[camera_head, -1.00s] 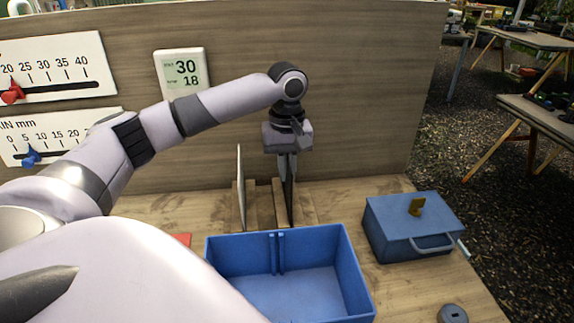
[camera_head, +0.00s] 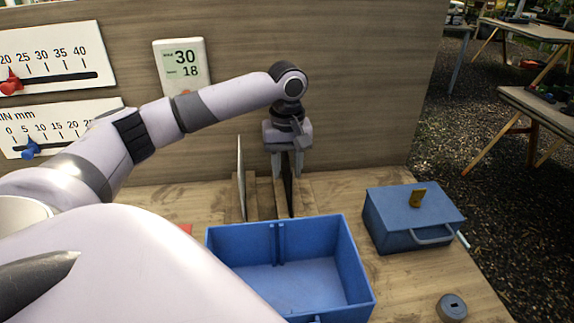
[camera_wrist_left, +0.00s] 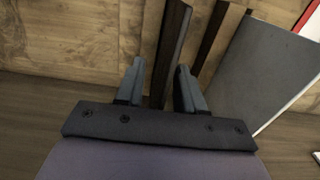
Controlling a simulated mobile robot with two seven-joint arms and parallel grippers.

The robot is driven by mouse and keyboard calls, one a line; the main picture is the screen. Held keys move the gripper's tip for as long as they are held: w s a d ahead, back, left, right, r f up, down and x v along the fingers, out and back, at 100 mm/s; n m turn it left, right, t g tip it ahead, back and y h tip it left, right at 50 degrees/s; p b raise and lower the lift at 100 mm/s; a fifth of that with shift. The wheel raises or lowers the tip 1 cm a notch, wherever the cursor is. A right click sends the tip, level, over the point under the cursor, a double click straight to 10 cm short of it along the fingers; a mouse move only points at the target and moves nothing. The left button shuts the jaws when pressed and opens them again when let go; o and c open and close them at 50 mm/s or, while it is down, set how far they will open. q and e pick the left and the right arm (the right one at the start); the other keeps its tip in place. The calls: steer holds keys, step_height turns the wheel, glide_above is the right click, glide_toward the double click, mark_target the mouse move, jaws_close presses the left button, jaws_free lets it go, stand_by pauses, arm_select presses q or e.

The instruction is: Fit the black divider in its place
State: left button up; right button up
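The black divider (camera_head: 288,196) stands upright in a wooden rack (camera_head: 279,194) behind the blue box. My left gripper (camera_head: 289,168) points down over its top, with one finger on each side. In the left wrist view, the divider (camera_wrist_left: 172,50) runs between the two fingers (camera_wrist_left: 160,82). The fingers are apart, with a gap showing on the left side of the divider. The open blue box (camera_head: 356,272) has a pair of vertical ribs (camera_head: 278,244) on its back wall, forming a slot. My right gripper is out of view.
A pale grey panel (camera_head: 240,178) stands in the rack left of the divider. A closed blue case (camera_head: 400,215) with a handle is at the right, and a grey round piece (camera_head: 452,307) is at the front right. A wooden wall (camera_head: 360,100) rises behind the rack.

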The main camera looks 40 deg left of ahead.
arm_select(q)
steer(key=shift+r, duration=0.1)
steer(key=shift+r, duration=3.5)
